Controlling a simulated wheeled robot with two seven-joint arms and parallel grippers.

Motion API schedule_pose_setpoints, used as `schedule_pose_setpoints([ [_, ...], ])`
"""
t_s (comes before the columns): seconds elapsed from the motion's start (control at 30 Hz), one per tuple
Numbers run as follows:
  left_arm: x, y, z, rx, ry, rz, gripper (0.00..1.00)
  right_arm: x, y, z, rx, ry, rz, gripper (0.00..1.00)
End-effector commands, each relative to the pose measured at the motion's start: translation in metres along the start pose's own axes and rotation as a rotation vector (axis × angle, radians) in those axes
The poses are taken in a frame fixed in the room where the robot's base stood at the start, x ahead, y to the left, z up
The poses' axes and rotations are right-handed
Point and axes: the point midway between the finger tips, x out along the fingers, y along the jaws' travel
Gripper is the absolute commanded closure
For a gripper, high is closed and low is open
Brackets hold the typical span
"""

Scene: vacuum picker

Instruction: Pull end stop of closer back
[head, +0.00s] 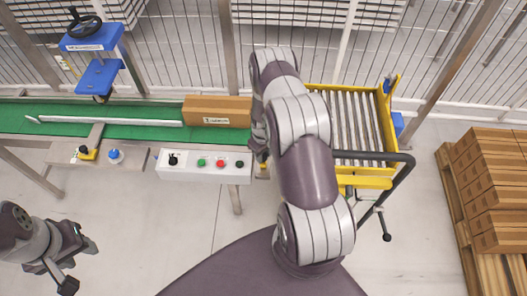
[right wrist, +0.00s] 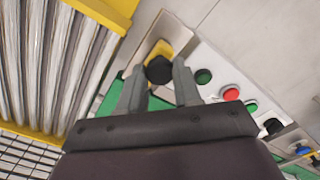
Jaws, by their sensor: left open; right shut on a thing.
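My right gripper (right wrist: 158,78) is shut on a black knob (right wrist: 159,69), with one finger on each side of it. The knob sits on a yellow base (right wrist: 161,47) at the conveyor's end, between the roller table and the button panel. In the head view my right arm hides most of this spot. A similar black knob on a yellow base (head: 87,153) is on the conveyor's front edge at the left. I cannot tell which knob belongs to the end stop. My left gripper (head: 66,266) is open and empty at lower left, away from the conveyor.
A cardboard box (head: 217,111) lies on the green belt (head: 150,132), beside a blue press with a black handwheel (head: 85,27). The control panel (head: 204,177) has several buttons. A yellow roller table (head: 362,183) stands right of the belt, and a pallet of boxes (head: 490,190) further right.

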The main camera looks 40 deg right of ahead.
Motion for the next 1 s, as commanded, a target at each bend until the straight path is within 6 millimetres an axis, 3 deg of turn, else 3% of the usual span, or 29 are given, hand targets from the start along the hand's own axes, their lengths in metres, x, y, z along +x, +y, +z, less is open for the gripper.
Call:
schedule_pose_setpoints([
  [0.07,0.0,0.0,0.0,0.0,0.0,0.0,0.57,0.001,-0.002,0.003,0.0,-0.009,-0.005,1.0],
  [0.1,0.0,0.0,0.0,0.0,0.0,0.0,0.57,0.001,-0.002,0.003,0.0,-0.01,-0.006,0.61],
  [0.17,0.0,0.0,0.0,0.0,0.0,0.0,0.57,0.001,-0.002,0.003,0.0,-0.009,-0.006,0.41],
  [0.47,0.0,0.0,0.0,0.0,0.0,0.0,0.57,0.0,-0.001,0.002,0.0,-0.006,-0.003,0.41],
  [0.57,0.002,0.0,0.0,0.0,0.0,0.0,0.57,-0.009,-0.001,0.001,0.0,-0.003,-0.002,0.41],
  [1.0,0.018,0.0,0.002,0.0,0.0,0.0,0.57,-0.11,-0.002,0.002,0.0,-0.004,-0.002,0.41],
])
